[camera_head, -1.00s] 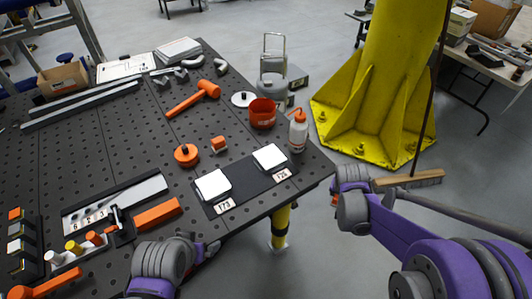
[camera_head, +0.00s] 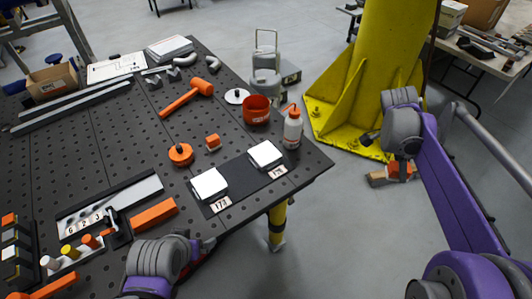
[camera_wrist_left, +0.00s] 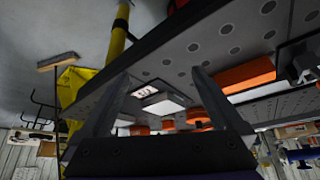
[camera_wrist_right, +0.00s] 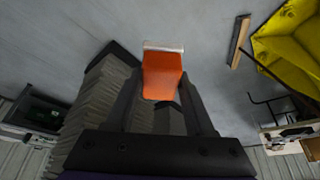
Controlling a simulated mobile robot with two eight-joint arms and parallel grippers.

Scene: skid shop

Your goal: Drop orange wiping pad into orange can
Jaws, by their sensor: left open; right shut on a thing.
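The orange can (camera_head: 257,112) stands open and upright near the table's far right edge. My right gripper (camera_head: 390,155) is off the table's right side, over the floor, well apart from the can. It is shut on the orange wiping pad (camera_wrist_right: 162,76), a small orange block with a pale layer along one edge. The pad also shows partly in the head view (camera_head: 400,170). My left gripper (camera_head: 205,247) is at the table's front edge. It is open and empty in the left wrist view (camera_wrist_left: 155,100).
A white bottle with an orange cap (camera_head: 292,130) stands right of the can. A yellow column (camera_head: 370,80) rises beyond the table.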

